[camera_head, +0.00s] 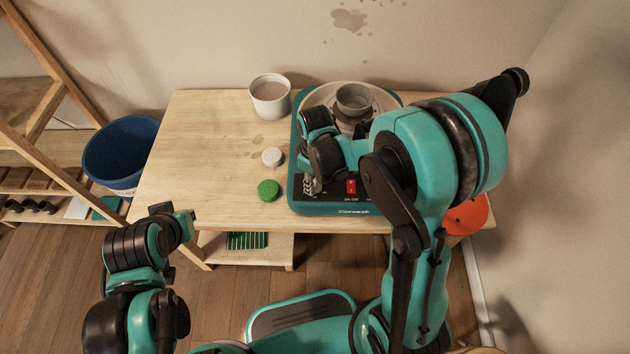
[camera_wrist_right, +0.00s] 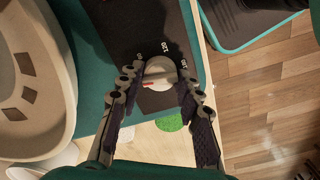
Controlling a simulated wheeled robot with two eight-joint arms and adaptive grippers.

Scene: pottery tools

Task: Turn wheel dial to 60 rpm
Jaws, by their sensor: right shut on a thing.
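The teal pottery wheel (camera_head: 335,209) stands on the wooden table, with a small grey pot (camera_head: 354,98) on it. Its round pale dial (camera_wrist_right: 158,74), with a short red mark pointing to the left, is on the dark front panel (camera_wrist_right: 148,22). White numbers are printed around the dial, too small to read surely. My right gripper (camera_wrist_right: 160,69) has one finger on each side of the dial and is shut on it. In the head view my right gripper (camera_head: 311,186) is at the panel's left end and hides the dial. My left gripper (camera_head: 184,222) hangs in front of the table's left front corner, away from the wheel.
A red switch (camera_head: 351,186) is on the panel right of my gripper. A white cup (camera_head: 270,96), a pale round piece (camera_head: 272,156) and a green sponge-like disc (camera_head: 268,190) are left of the wheel. A blue bucket (camera_head: 121,152) stands left of the table.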

